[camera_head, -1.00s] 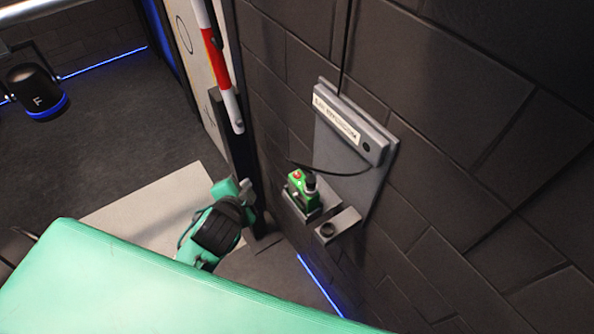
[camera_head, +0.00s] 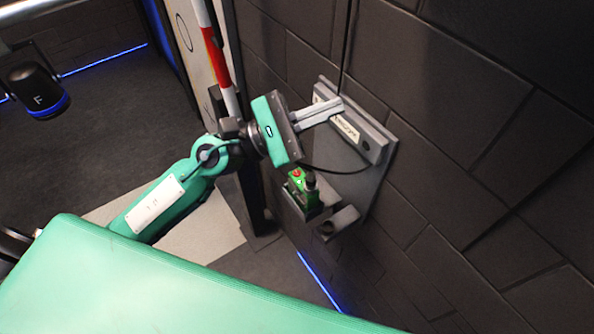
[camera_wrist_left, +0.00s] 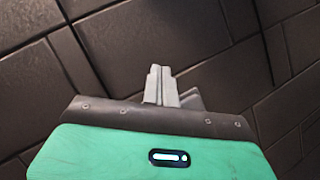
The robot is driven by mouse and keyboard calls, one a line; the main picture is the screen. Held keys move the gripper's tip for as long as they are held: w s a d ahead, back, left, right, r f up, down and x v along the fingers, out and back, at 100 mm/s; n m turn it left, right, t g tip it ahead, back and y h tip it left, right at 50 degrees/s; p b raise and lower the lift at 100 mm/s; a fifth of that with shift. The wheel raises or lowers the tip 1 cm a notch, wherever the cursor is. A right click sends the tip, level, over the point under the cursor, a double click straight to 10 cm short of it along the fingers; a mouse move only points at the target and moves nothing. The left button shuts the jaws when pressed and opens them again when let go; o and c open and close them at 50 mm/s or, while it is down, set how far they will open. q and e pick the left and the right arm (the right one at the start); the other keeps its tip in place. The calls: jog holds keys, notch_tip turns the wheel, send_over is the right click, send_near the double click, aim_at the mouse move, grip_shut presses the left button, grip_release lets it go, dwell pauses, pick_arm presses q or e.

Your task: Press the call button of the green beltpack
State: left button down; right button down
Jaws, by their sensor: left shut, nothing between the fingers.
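The green beltpack (camera_head: 303,194) sits on a small shelf of a grey wall plate (camera_head: 371,190), with a red button (camera_head: 297,174) and a dark knob on its top. My left gripper (camera_head: 340,104) is shut and empty. It is above the beltpack, with its fingers in front of the plate's upper part, near the label strip; I cannot tell whether they touch it. In the left wrist view the closed fingers (camera_wrist_left: 160,78) point toward the dark wall, and the beltpack is not seen. My right gripper is not in view.
The dark block wall (camera_head: 470,150) rises on the right. A black cable curves across the plate just above the beltpack. An empty holder (camera_head: 340,221) is beside the beltpack. A red and white pole (camera_head: 217,62) stands behind my arm. A black lamp (camera_head: 34,90) is at the far left.

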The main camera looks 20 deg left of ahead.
pick_arm(q)
notch_tip(320, 180, down, 7)
jog(key=m+g+y, duration=0.5)
jog(key=m+g, duration=0.1)
jog(key=m, duration=0.7)
jog(key=w+a+f+m+y, duration=0.4)
jog(key=a+f+m+y, duration=0.1)
jog(key=a+f+y, duration=0.1)
jog(key=shift+w+a+m+t+y, duration=0.2)
jog(key=shift+a+m+t+y, duration=0.15)
jog(key=shift+a+y, duration=0.2)
jog(key=shift+f, duration=0.1)
